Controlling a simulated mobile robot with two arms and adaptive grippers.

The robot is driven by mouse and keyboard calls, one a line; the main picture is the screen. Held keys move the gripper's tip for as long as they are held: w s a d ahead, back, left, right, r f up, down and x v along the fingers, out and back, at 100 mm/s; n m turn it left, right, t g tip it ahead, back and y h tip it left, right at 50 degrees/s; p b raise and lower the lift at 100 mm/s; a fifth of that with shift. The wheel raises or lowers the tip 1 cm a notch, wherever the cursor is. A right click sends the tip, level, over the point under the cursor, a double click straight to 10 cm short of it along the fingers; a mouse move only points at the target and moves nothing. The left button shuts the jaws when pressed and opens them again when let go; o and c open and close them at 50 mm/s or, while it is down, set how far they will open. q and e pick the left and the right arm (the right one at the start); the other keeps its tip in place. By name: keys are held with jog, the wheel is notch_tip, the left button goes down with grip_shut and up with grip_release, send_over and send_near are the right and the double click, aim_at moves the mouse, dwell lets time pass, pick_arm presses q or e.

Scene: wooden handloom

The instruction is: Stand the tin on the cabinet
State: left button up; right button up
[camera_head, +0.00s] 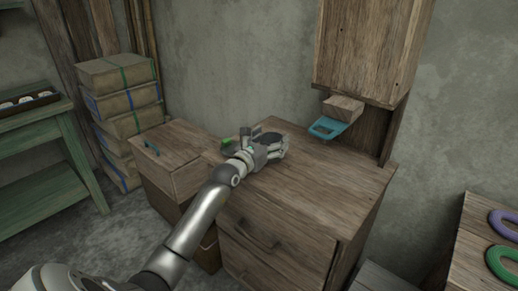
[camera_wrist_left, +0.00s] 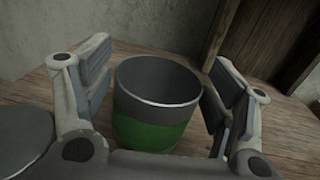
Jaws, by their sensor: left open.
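The tin (camera_wrist_left: 155,107) is an open-topped cup, grey at the top and green below. In the left wrist view it stands upright on a wooden surface. My left gripper (camera_wrist_left: 160,95) is open, with one finger on each side of the tin; I cannot tell whether the right-hand finger touches it. In the head view my left gripper (camera_head: 270,146) is over the back left part of the wooden cabinet top (camera_head: 320,180) and mostly hides what is between its fingers. My right gripper is not in view.
A lower wooden unit (camera_head: 170,150) stands left, beside stacked boxes (camera_head: 118,75). Coloured rings (camera_head: 500,262) lie at right. The cabinet top's front is clear.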

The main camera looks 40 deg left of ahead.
pick_arm(q)
jog(key=s, duration=0.7)
jog(key=s+p, duration=0.1)
jog(key=s, duration=0.3)
jog(key=shift+d, duration=0.3)
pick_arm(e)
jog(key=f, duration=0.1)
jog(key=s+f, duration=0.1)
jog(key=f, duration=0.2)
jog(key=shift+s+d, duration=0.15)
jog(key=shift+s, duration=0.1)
